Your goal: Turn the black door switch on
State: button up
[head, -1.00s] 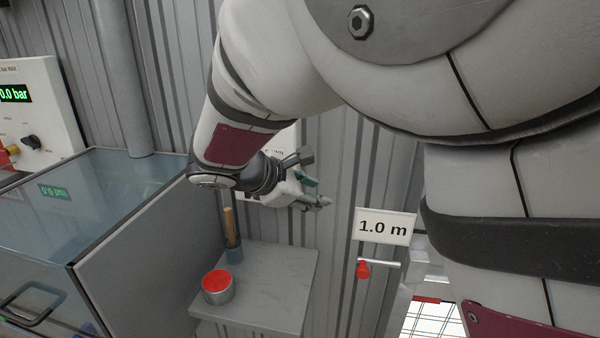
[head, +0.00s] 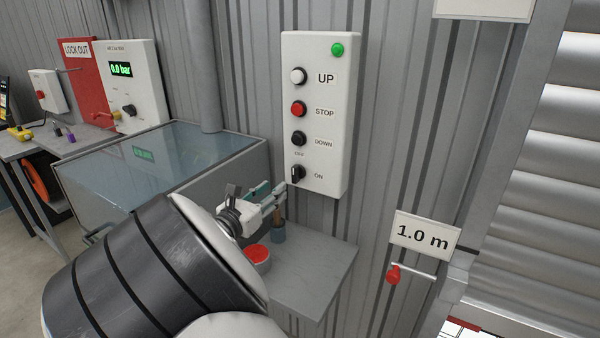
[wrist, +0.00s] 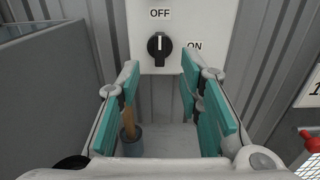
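The black door switch (head: 298,174) is a rotary knob at the bottom of a white control panel (head: 322,85) on the corrugated wall. In the wrist view the knob (wrist: 159,46) sits between the OFF label above and the ON label to its right; its white mark points up at OFF. My gripper (head: 284,190) is just left of and below the knob in the head view. In the wrist view its teal-padded fingers (wrist: 161,95) are apart with nothing between them, and the knob lies ahead, beyond the tips and between them. I see no contact.
The panel also has UP, STOP (head: 298,109) and DOWN buttons above the switch and a green lamp. A grey shelf (head: 318,285) below holds a red-topped tin (head: 257,257) and a brush in a cup (head: 279,235). A glass-topped tank (head: 160,150) stands left; a shutter is right.

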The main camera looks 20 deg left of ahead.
aim_at(293, 172)
jog(key=w, duration=1)
jog(key=shift+w+d, duration=0.4)
grip_shut()
